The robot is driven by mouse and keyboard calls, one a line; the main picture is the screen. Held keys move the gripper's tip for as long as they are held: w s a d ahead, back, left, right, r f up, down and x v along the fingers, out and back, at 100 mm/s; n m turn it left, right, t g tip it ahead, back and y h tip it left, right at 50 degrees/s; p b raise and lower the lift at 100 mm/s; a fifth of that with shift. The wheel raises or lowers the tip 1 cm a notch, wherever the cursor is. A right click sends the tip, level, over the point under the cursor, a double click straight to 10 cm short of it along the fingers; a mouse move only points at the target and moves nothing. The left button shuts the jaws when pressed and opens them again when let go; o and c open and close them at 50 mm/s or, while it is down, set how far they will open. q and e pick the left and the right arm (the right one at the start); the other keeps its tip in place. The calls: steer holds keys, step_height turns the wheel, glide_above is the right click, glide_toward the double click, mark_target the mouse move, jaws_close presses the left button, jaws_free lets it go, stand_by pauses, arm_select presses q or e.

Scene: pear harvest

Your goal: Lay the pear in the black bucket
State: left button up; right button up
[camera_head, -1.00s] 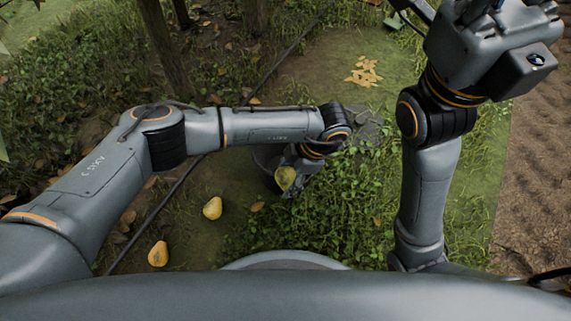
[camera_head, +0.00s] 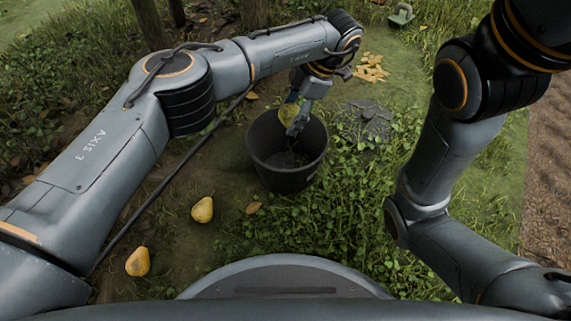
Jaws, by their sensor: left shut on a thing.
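The black bucket (camera_head: 287,176) stands upright on the ground near the middle of the view, its inside partly visible and dark. My left gripper (camera_head: 294,116) hangs over the bucket's far rim, pointing down. It is shut on a yellow-green pear (camera_head: 288,113), which shows at the far side of the bucket's opening. I cannot tell how far the pear is below or above the rim. My right arm stands at the right, and its gripper is out of the frame.
Two yellow pears lie on the ground left of the bucket, one nearer it (camera_head: 202,210) and one farther left (camera_head: 138,262). A dark cable (camera_head: 165,182) runs across the ground. Yellow leaves (camera_head: 371,68) lie behind. Tree trunks stand at the back.

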stand_by(0.4)
arm_select(q)
steer(key=shift+a+r+p, duration=0.1)
steer(key=shift+a+p, duration=0.05)
steer(key=shift+p, duration=0.15)
steer(key=shift+a+p, duration=0.25)
steer(key=shift+p, duration=0.05)
steer(key=shift+f+b, duration=3.25)
steer(key=shift+f, duration=5.85)
